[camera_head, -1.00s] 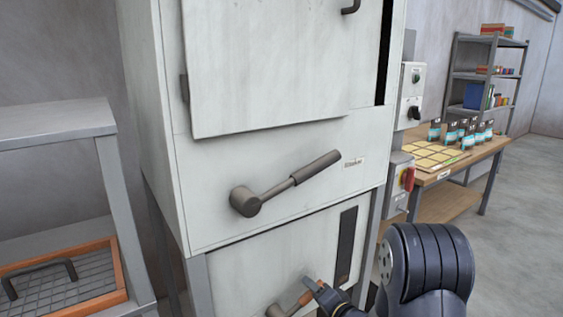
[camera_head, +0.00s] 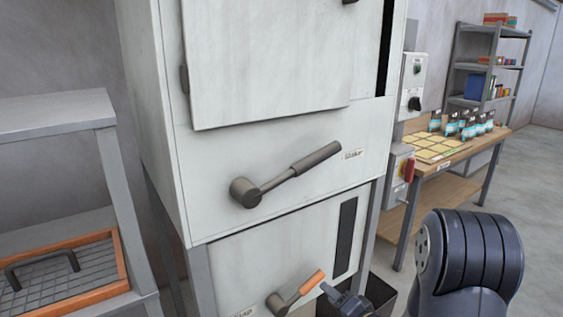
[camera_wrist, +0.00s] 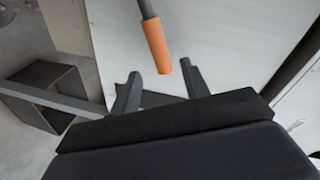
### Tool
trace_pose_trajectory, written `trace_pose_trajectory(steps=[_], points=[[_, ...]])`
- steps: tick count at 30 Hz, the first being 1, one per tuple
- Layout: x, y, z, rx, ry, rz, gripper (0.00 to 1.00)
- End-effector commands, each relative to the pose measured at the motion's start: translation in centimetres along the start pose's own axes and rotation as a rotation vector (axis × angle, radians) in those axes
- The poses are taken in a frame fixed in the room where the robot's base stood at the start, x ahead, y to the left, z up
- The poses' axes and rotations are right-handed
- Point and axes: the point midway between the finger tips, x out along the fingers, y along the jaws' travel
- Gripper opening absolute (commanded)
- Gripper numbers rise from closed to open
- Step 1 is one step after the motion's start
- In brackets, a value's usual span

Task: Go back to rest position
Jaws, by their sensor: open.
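The lower lever with an orange grip (camera_head: 306,287) sits on the lower panel of the pale machine and tilts up to the right. My gripper (camera_head: 330,290) is just right of the grip's end, at the bottom of the head view. In the wrist view my gripper (camera_wrist: 158,74) is open, with nothing held. The orange grip (camera_wrist: 157,44) shows ahead of the two fingers, its end appearing between their tips. How far apart they are in depth I cannot tell.
A grey upper lever (camera_head: 285,176) juts from the machine (camera_head: 230,140). A dark bin (camera_wrist: 45,95) stands below it. A control box (camera_head: 400,172) with a red switch and a wooden table (camera_head: 465,160) are at right. A shelf stand with an orange-framed tray (camera_head: 65,275) is at left.

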Motion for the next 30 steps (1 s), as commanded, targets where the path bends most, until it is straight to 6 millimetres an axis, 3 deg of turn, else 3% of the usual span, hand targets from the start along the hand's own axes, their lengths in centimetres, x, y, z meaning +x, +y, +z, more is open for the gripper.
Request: trace_pose_trajectory(steps=[13, 30], points=[[8.7, 0.0, 0.1, 0.000, -0.002, -0.002, 0.43], [8.1, -1.2, 0.0, -0.091, 0.020, 0.001, 0.43]])
